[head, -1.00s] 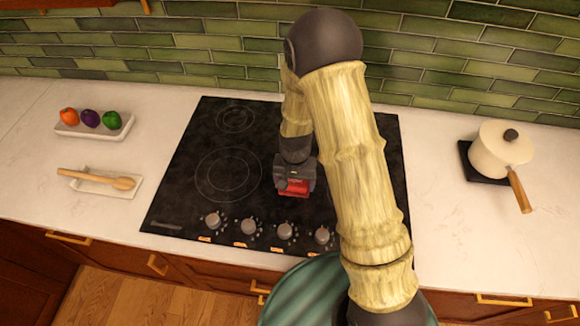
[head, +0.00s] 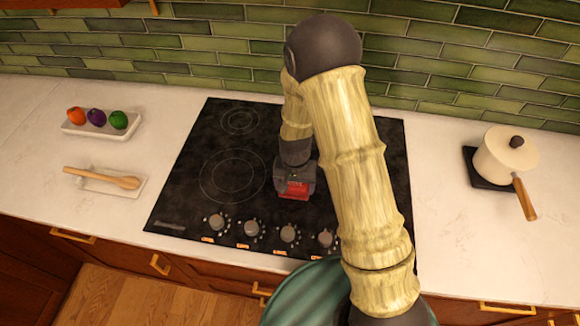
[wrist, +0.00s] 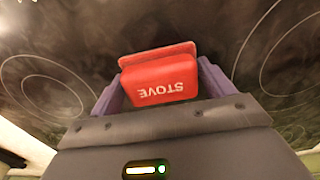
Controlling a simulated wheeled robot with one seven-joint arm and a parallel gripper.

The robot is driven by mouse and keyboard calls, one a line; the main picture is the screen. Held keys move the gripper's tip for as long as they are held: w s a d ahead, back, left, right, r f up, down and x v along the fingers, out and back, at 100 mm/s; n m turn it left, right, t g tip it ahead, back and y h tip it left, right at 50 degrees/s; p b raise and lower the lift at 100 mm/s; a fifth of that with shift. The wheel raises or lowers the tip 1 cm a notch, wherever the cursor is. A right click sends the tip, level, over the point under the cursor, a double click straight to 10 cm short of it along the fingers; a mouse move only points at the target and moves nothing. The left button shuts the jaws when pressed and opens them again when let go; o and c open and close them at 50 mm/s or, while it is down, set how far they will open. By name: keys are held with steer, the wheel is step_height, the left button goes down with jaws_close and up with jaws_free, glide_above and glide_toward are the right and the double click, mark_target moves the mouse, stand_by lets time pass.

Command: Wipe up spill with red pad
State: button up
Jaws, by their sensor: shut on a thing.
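The red pad (head: 295,190) is in my gripper (head: 295,183), over the front middle of the black cooktop (head: 190,180). In the wrist view the pad (wrist: 160,82) reads "STOVE" upside down, and the fingers of my gripper (wrist: 158,88) are on either side of it. The pad is at or close to the cooktop surface; I cannot tell whether it touches. No clear spill shows; faint smudges mark the cooktop in the wrist view (wrist: 210,25). My arm hides the right part of the cooktop.
Several knobs (head: 251,229) line the cooktop's front edge, close to the gripper. A tray with vegetables (head: 101,130) and a wooden spoon (head: 105,178) on a rest stand left. A cream pot (head: 503,158) on a dark trivet stands right. The left part of the cooktop is clear.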

steer(key=shift+w+a, duration=0.1)
steer(key=shift+a, duration=0.4)
step_height(320, 180, up, 4)
steer(key=shift+d+f+p, duration=0.15)
steer(key=shift+p, duration=1)
steer(key=shift+w+r+p, duration=0.1)
steer(key=shift+r+p, duration=0.5)
steer(key=shift+r, duration=0.1)
steer(key=shift+s+r+p, duration=0.2)
steer(key=shift+r+p, duration=0.65)
steer(key=shift+r, duration=0.35)
steer(key=shift+w+r+p, duration=0.1)
steer(key=shift+r+p, duration=0.2)
steer(key=shift+r, duration=0.1)
steer(key=shift+f, duration=0.1)
